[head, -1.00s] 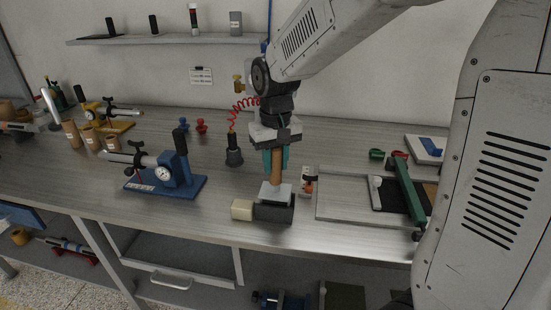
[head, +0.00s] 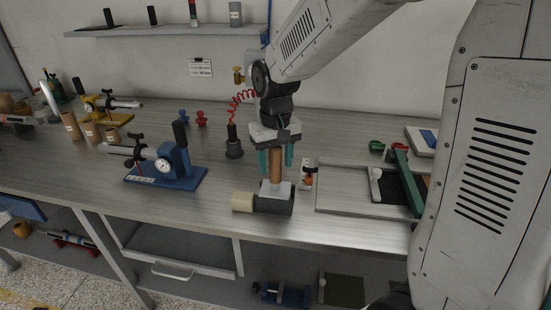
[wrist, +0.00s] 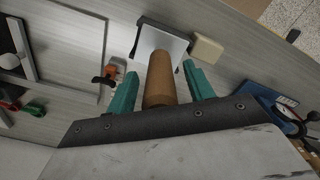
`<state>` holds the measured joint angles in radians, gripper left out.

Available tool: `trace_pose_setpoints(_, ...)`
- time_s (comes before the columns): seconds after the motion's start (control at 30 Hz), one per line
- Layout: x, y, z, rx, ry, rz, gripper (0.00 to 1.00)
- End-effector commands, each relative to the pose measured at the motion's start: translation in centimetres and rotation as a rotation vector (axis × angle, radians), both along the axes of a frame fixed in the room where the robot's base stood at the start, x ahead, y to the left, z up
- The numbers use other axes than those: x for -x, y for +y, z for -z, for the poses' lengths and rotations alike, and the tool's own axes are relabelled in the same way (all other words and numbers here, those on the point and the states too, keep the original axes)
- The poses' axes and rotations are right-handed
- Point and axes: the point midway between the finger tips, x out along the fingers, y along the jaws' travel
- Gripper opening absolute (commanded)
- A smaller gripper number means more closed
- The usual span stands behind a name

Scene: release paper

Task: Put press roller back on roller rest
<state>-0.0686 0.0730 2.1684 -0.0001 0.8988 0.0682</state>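The press roller has an upright wooden handle (head: 275,166) and a pale grey plate (head: 277,188) at its foot. The plate sits at a dark block (head: 274,203), apparently the roller rest, near the bench's front edge. A cream piece (head: 242,202) sticks out left of it; I cannot tell which part it belongs to. My gripper (head: 276,158) points down, open around the handle. In the wrist view, the handle (wrist: 160,80) stands between the teal fingers (wrist: 160,88) with a gap on both sides. The roller's contact with the rest is partly hidden.
A small orange-and-black item (head: 307,175) stands close right of my gripper, beside a framed board (head: 345,202). A dark holder (head: 233,148) stands behind left, and a blue gauge stand (head: 170,175) farther left.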

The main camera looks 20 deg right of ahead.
Motion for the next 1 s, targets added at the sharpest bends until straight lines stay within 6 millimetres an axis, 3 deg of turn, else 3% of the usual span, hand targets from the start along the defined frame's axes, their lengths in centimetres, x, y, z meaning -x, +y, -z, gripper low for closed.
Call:
trace_pose_setpoints(0.33,0.0,0.0,-0.4,0.000,0.000,0.000,0.54)
trace_pose_setpoints(0.7,0.0,0.0,-6.2,0.000,-0.002,0.000,0.54)
trace_pose_setpoints(1.0,0.0,0.0,-7.8,0.000,0.000,0.000,0.54)
